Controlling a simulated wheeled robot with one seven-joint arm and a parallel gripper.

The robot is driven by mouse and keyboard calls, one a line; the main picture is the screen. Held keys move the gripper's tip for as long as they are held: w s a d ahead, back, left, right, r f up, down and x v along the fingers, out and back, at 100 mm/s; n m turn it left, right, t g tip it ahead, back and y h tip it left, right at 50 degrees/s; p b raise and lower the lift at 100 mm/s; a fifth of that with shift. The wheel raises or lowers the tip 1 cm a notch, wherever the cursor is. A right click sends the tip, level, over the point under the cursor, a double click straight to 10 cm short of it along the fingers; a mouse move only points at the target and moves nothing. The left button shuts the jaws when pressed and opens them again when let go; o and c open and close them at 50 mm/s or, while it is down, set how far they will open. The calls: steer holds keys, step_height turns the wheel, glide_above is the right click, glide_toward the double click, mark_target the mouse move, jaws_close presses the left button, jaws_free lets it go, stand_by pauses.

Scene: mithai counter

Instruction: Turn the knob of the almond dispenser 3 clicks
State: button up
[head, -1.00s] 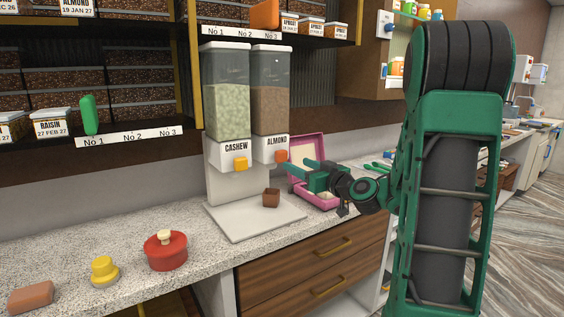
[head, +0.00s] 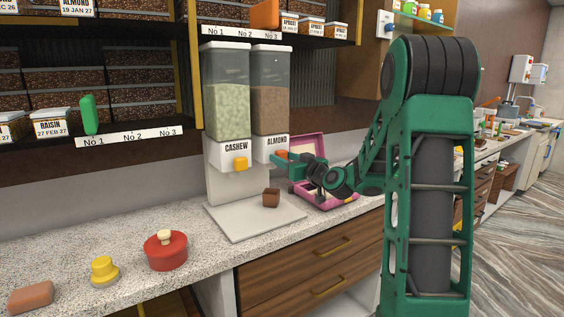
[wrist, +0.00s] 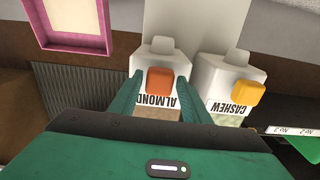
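The almond dispenser (head: 271,95) stands on the counter, its clear hopper filled with brown pieces. Its orange knob (wrist: 160,81) shows in the wrist view between the two fingers of my gripper (wrist: 158,88). The fingers are open, one on each side of the knob, with a visible gap to it. In the head view my gripper (head: 283,161) is at the front of the almond dispenser and largely hides the knob (head: 282,154). A small brown cup (head: 271,198) sits on the white base below.
The cashew dispenser (head: 229,100) with a yellow knob (head: 240,164) is directly left. A pink open box (head: 341,199) lies behind and under my arm. A red pot (head: 165,252), yellow-topped item (head: 104,270) and brown block (head: 31,297) are on the left counter.

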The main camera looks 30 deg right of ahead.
steer(key=c, duration=0.7)
steer(key=shift+m, duration=0.3)
steer(key=m, duration=1.7)
steer(key=shift+f, duration=0.1)
